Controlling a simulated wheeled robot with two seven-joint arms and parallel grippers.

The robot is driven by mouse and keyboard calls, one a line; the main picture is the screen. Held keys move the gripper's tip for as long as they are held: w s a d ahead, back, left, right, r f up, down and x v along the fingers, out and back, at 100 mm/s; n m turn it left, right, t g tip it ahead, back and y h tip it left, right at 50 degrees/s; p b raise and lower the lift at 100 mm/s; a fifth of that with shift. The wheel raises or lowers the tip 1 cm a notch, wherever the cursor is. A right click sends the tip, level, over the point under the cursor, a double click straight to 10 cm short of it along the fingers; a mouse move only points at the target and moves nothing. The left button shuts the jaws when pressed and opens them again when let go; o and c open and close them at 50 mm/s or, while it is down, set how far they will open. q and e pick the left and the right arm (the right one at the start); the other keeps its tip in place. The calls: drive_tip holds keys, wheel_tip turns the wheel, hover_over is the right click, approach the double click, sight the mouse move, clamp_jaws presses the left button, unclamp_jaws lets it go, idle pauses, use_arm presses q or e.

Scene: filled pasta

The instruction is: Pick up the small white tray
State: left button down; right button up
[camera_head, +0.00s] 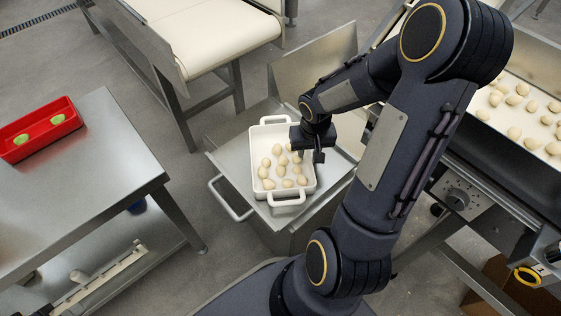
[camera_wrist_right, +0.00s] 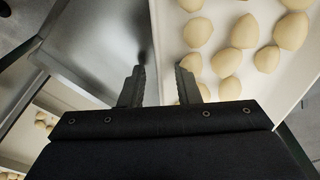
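The small white tray (camera_head: 262,137) has a handle at each end and holds several pale filled pasta pieces (camera_head: 277,163). It rests level on a metal surface. My right gripper (camera_head: 318,157) is at the tray's right long side. In the right wrist view the two fingers of my right gripper (camera_wrist_right: 160,82) are apart, with the side wall of the white tray (camera_wrist_right: 161,40) between them. One finger is over the inside of the tray and the other is outside it. Contact with the wall cannot be told. My left gripper is not in view.
The tray stands on a metal stand (camera_head: 240,170) with a raised back plate (camera_head: 312,62) and a bar handle (camera_head: 229,199). A metal table (camera_head: 85,160) at left carries a red container (camera_head: 40,133). A conveyor (camera_head: 205,35) is behind. More pasta lies on a machine (camera_head: 520,108) at right.

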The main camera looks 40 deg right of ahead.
clamp_jaws()
drive_tip(key=shift+r, duration=0.1)
idle(1.2)
